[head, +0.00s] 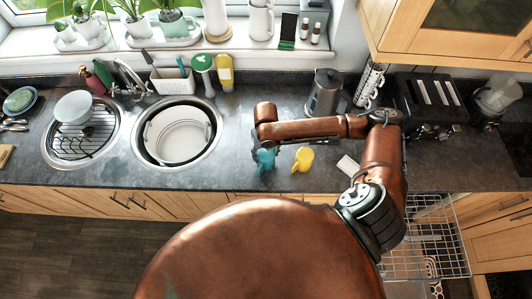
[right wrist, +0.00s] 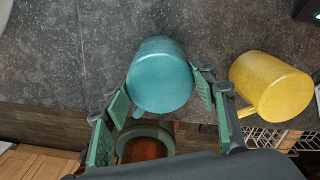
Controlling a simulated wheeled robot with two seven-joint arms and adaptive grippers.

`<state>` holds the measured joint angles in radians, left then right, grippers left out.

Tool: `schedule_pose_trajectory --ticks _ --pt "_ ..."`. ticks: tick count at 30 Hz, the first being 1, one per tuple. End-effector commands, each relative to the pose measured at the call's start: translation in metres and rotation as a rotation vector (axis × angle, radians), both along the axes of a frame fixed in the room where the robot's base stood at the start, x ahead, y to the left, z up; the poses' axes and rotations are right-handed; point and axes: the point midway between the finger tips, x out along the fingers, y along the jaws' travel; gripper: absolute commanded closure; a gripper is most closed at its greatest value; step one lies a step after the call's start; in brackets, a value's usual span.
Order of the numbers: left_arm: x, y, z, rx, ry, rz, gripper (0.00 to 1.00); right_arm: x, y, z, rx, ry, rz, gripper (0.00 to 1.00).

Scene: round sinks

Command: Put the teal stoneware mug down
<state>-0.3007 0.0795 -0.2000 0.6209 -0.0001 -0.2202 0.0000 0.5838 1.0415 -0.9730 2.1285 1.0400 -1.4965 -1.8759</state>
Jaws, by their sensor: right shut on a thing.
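The teal stoneware mug (head: 265,160) is at the front part of the dark countertop, left of a yellow mug (head: 302,159). In the right wrist view the teal mug (right wrist: 160,75) sits between the green-padded fingers of my right gripper (right wrist: 165,97), which is shut on it. In the head view my right gripper (head: 264,150) is largely hidden under my arm. I cannot tell whether the mug's base touches the countertop (head: 240,175). The yellow mug (right wrist: 270,85) stands just right of the gripper, apart from it. My left gripper is not in view.
Two round sinks are to the left; the nearer one (head: 217,118) holds a white basin (head: 181,135). A kettle (head: 324,92) stands behind my arm. A white card-like item (head: 348,165) lies right of the yellow mug. A wire dishwasher rack (head: 430,240) is open at the lower right.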

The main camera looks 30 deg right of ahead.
Motion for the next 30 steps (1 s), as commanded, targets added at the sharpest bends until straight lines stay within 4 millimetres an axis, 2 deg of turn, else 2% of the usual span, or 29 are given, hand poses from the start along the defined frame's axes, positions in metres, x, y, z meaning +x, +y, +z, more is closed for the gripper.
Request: schedule_pose_trajectory --ticks 9,10,17,26,30 --pt "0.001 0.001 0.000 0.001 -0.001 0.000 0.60 0.001 0.000 -0.002 0.000 -0.002 0.000 0.82" --pt "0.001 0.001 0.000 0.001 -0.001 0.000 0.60 0.000 0.000 -0.003 0.000 -0.001 0.000 0.47" --pt "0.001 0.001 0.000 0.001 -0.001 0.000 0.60 0.000 0.000 -0.002 0.000 -0.001 0.000 0.31" --pt "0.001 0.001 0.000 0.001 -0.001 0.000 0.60 0.000 0.000 -0.001 0.000 -0.002 0.000 0.30" --pt "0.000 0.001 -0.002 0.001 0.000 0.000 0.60 0.001 0.000 0.010 0.000 -0.003 0.001 0.30"
